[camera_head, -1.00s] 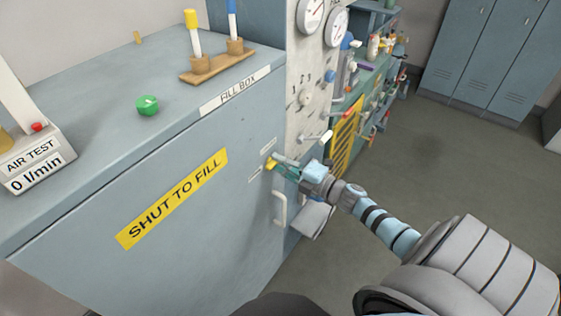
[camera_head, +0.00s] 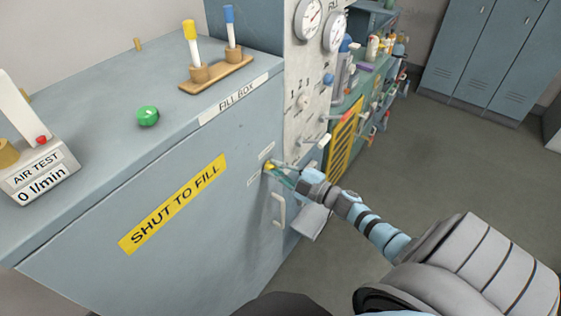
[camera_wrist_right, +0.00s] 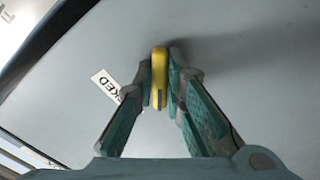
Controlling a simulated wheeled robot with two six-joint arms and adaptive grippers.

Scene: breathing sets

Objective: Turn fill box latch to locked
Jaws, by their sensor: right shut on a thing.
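The fill box (camera_head: 95,235) is a large blue-grey cabinet with a yellow "SHUT TO FILL" strip on its front. Its small yellow latch (camera_head: 268,166) sits near the front's right edge, above a pale handle. My right gripper (camera_head: 276,170) is at the latch. In the right wrist view the latch (camera_wrist_right: 159,78) is a yellow bar seen edge-on between the fingertips of the right gripper (camera_wrist_right: 160,85), which are closed on it. A white label (camera_wrist_right: 106,84) ending in "KED" lies left of it, partly hidden by a finger. My left gripper is not in view.
The pale door handle (camera_head: 279,209) is just below the gripper. A gauge panel (camera_head: 306,100) with knobs and levers stands to the right. A green button (camera_head: 147,116), an air test meter (camera_head: 38,170) and a wooden stand (camera_head: 216,75) are on top. The floor at right is clear.

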